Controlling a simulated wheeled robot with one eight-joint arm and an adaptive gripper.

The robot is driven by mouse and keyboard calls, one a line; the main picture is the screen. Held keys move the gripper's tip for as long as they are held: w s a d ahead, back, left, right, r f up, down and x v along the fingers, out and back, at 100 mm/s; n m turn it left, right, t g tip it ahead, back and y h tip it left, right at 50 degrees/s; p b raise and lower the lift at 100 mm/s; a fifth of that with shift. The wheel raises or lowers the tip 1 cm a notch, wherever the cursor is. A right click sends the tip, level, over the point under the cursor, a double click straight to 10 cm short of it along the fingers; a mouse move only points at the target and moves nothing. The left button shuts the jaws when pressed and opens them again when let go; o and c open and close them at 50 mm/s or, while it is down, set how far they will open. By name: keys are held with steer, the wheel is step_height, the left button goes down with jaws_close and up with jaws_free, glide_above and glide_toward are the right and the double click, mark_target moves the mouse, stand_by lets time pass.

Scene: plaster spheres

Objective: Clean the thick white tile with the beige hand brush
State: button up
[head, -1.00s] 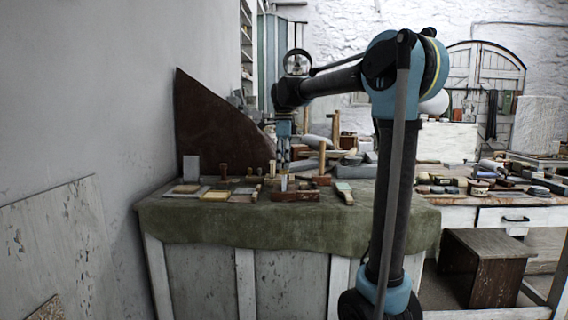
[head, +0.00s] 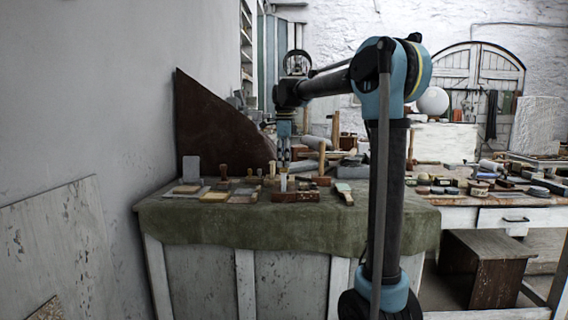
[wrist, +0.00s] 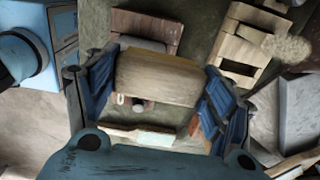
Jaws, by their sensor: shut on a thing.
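My gripper (head: 284,163) points down over the green-covered table in the head view. In the wrist view its two blue fingers (wrist: 158,95) are shut on a beige wooden block (wrist: 158,75), which I take to be the beige hand brush. Its underside and any bristles are hidden. In the head view a small pale piece (head: 284,182) shows below the fingers; I cannot tell whether it is part of the brush. I cannot pick out the thick white tile with certainty; a pale slab (head: 191,168) stands upright at the table's left.
The green cloth (head: 240,228) carries several small wooden tools and blocks close around the gripper. A brown wooden block (head: 296,196) lies just in front. A dark sloping panel (head: 215,130) rises behind on the left. A second crowded table (head: 465,200) stands at right.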

mark_target(284, 159)
steer(key=shift+w, duration=0.45)
steer(key=shift+s, duration=0.15)
steer(key=shift+s, duration=2.1)
steer(key=shift+w, duration=0.1)
steer(key=shift+w+r, duration=0.35)
steer(key=shift+w, duration=0.2)
steer(key=shift+w+r, duration=0.3)
steer(key=shift+w, duration=0.2)
steer(key=shift+f, duration=0.7)
